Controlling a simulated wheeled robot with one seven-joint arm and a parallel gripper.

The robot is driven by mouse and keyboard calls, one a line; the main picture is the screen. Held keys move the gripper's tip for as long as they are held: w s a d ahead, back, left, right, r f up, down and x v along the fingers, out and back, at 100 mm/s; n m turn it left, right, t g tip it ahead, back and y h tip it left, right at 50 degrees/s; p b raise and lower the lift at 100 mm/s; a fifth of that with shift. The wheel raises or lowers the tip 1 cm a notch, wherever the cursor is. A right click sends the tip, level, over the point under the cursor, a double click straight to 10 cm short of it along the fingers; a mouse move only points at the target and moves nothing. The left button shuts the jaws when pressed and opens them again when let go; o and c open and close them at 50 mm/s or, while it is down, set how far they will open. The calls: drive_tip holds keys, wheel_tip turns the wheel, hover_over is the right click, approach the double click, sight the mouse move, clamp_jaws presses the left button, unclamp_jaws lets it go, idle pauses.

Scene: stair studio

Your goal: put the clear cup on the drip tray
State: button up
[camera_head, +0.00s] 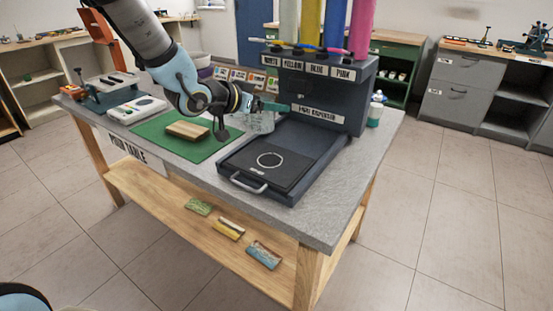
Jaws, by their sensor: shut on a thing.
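The clear cup (262,124) is a see-through cup just behind the back left edge of the drip tray, in front of the dark dispenser. My gripper (262,105) is shut on the clear cup near its rim. I cannot tell whether the cup's base touches the table or is a little above it. The drip tray (300,144) is a dark tray with a white ring mark on its flat plate and a metal handle at the front. Nothing stands on its plate.
The paint dispenser (346,93) with coloured tubes rises behind the tray. A wooden block (188,130) lies on a green mat (150,131) to the left. A white device (136,110) is further left. A small bottle (376,110) stands at the right. The table's front right corner is clear.

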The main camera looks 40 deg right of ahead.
drive_tip(key=shift+g, duration=0.3)
drive_tip(key=shift+s+d+f+p, duration=0.2)
drive_tip(key=shift+s+f+p, duration=0.05)
drive_tip(key=shift+f, duration=1.3)
drive_tip(key=shift+s+d+f+p, duration=0.15)
drive_tip(key=shift+s+f+p, duration=0.05)
drive_tip(key=shift+f, duration=1.35)
drive_tip(key=shift+s+d+f+p, duration=0.2)
drive_tip(key=shift+s+f+p, duration=0.05)
drive_tip(key=shift+f, duration=1.3)
drive_tip(key=shift+f, duration=0.2)
drive_tip(key=o, duration=1.3)
drive_tip(key=shift+r, duration=0.1)
drive_tip(key=shift+c, duration=0.2)
